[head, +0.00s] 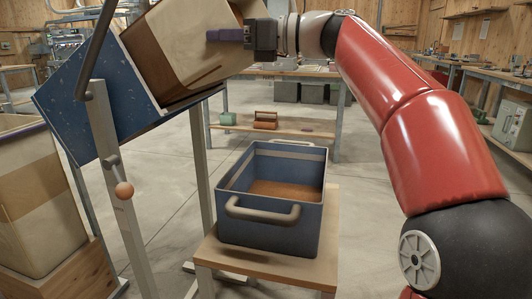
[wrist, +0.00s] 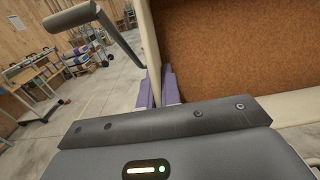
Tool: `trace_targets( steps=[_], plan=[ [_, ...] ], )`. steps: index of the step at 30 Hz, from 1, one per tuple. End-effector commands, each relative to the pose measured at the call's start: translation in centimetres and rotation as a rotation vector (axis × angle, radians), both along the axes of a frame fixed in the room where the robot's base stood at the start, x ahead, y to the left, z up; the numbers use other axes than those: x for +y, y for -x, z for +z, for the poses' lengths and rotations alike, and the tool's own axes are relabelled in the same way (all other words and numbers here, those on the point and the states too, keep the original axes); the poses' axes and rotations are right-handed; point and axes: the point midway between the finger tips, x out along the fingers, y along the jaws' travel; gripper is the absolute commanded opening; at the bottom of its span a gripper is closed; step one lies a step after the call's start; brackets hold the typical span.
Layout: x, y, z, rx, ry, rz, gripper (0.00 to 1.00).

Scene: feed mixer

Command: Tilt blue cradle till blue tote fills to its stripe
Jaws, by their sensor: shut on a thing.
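The blue cradle (head: 90,95) hangs tilted on a grey frame at the upper left of the head view. A cream bin (head: 170,40) lies tilted in it. My gripper (head: 212,36) is shut on the bin's wall; in the wrist view its purple fingers (wrist: 165,88) sit on either side of the cream wall edge. Brown feed (wrist: 235,45) fills the bin's inside there. The blue tote (head: 268,236) stands upright below and to the right. Brown feed (head: 285,190) lies in it, below the pale stripe (head: 290,152) around its inner wall. No falling stream is visible.
The tote rests on a wooden stand (head: 270,268). An orange ball knob (head: 124,190) is on the cradle's frame post. Another cream bin (head: 25,200) stands on a wooden block at left. A workbench (head: 275,127) is behind. Open concrete floor lies around the stand.

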Motion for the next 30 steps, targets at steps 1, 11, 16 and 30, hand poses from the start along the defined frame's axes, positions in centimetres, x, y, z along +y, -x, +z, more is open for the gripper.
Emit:
trace_targets(
  steps=[1,11,16,30],
  plan=[
    [0.0,0.0,-0.1,0.001,0.001,-0.001,0.00],
    [-0.1,0.0,-0.5,0.001,0.001,-0.001,0.00],
    [-0.5,0.1,-3.0,0.004,0.004,-0.001,0.00],
    [-1.7,0.5,-7.4,0.004,0.006,0.000,0.00]
  ],
)
